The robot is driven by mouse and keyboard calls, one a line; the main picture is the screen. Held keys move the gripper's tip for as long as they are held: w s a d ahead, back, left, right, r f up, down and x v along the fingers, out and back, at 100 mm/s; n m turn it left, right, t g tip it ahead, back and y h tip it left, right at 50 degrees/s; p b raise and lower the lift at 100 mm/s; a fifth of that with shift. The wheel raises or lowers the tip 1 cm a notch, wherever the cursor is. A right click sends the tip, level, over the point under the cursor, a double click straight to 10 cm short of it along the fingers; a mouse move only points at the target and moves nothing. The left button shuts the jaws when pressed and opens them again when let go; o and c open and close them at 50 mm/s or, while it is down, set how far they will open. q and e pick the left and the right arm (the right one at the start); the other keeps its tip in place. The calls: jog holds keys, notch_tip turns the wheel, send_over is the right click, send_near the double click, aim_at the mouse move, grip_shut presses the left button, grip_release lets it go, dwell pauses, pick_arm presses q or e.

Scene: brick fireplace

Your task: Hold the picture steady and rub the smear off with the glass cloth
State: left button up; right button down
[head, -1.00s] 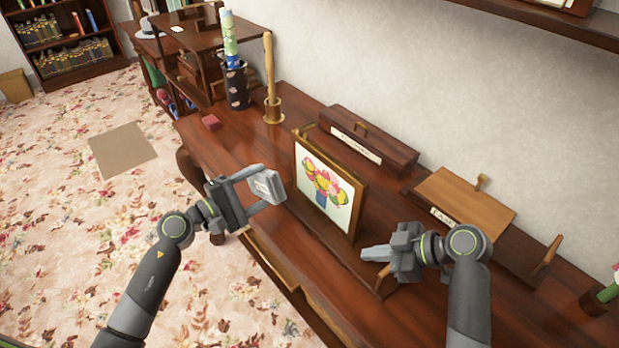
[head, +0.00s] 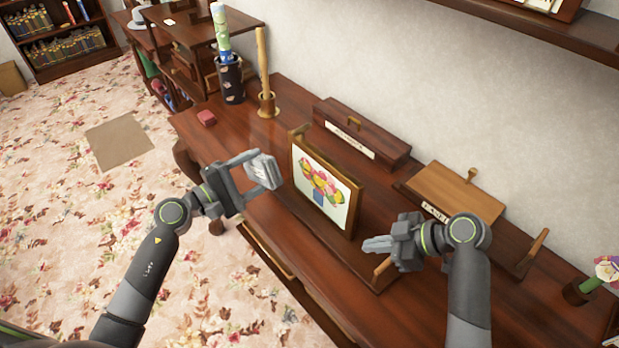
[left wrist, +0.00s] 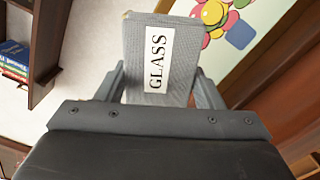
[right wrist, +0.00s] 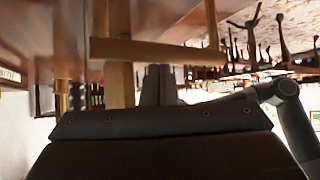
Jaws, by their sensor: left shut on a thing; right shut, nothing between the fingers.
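My left gripper (head: 264,171) is shut on the grey glass cloth (left wrist: 182,75), a folded pad with a "GLASS" label. It holds the cloth in the air just left of the picture, apparently apart from it. Part of the picture (left wrist: 240,34) shows behind the cloth in the left wrist view. My right gripper (head: 370,244) is shut and empty, near the picture's lower right corner; its fingers (right wrist: 158,84) are beside a wooden bar in the right wrist view.
The desk (head: 215,140) carries a labelled dark box (head: 362,135) and a lighter lidded box (head: 455,190) behind the picture. A dark cup (head: 231,82), a wooden upright (head: 264,75) and a red block (head: 206,117) stand at the far left. A flower holder (head: 583,290) is at right.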

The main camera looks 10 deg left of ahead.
jog(key=v, duration=1.1)
jog(key=shift+b, duration=0.35)
jog(key=shift+d+r, duration=0.1)
jog(key=shift+r, duration=0.05)
